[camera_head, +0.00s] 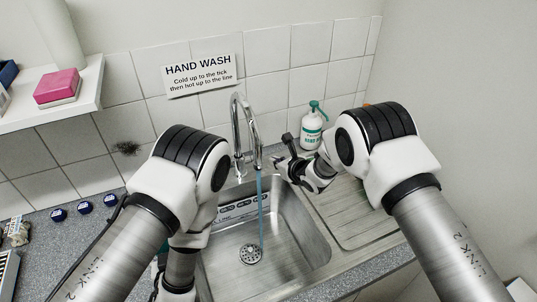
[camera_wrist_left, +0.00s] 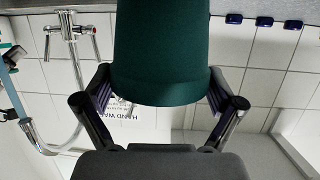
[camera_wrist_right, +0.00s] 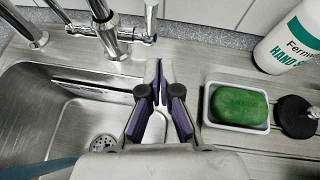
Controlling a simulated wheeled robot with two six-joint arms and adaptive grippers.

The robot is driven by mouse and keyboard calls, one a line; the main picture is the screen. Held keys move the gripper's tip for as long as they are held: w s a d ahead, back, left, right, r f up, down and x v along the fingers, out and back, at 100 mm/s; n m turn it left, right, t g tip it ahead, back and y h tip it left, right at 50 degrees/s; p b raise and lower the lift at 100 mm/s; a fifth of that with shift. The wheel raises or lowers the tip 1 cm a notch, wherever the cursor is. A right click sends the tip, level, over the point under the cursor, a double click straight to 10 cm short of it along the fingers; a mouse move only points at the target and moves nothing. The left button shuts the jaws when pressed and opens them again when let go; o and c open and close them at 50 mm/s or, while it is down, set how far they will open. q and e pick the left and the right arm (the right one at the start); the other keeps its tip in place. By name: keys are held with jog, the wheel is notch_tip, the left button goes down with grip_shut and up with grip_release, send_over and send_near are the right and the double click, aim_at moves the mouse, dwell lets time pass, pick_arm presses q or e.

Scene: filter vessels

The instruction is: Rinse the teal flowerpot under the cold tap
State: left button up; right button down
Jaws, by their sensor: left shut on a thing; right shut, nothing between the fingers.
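The teal flowerpot (camera_wrist_left: 165,50) hangs between the fingers of my left gripper (camera_wrist_left: 160,90), which is shut on it. In the head view my left arm hides nearly all of the pot and this gripper, at the sink's left side. The chrome tap (camera_head: 238,125) runs a bluish water stream (camera_head: 261,215) into the sink (camera_head: 295,225), down to the drain (camera_head: 250,253). My right gripper (camera_head: 290,160) is shut and empty, just right of the tap. In the right wrist view its fingertips (camera_wrist_right: 160,72) lie close to the tap's lever (camera_wrist_right: 151,15); contact cannot be told.
A sign (camera_head: 199,75) on the tiles reads cold up to the tick, then hot up to the line. A soap bottle (camera_head: 312,130) stands behind my right arm. A green soap (camera_wrist_right: 239,106) sits in a dish on the drainboard. Blue caps (camera_head: 84,207) lie at left.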

pick_arm(q)
jog(key=shift+s+a+r+p, duration=0.25)
jog(key=shift+a+r+p, duration=0.25)
jog(key=shift+r+p, duration=0.3)
jog(key=shift+s, duration=0.1)
jog(key=shift+w+d+f, duration=0.15)
jog(key=shift+w+d, duration=0.05)
jog(key=shift+w, duration=0.05)
jog(key=shift+s+a+f, duration=0.1)
jog(key=shift+a+f, duration=0.05)
jog(key=shift+f, duration=0.05)
jog(key=shift+r, duration=0.1)
jog(key=shift+w+a+r, duration=0.1)
jog(key=shift+w+r, duration=0.15)
jog(key=shift+w, duration=0.25)
jog(key=shift+s, duration=0.1)
pick_arm(e)
jog(key=w+a+r+g+h, duration=0.1)
jog(key=w+a+r+g, duration=0.1)
jog(key=w, duration=0.3)
jog(key=shift+a+r, duration=0.5)
jog(key=shift+a, duration=0.4)
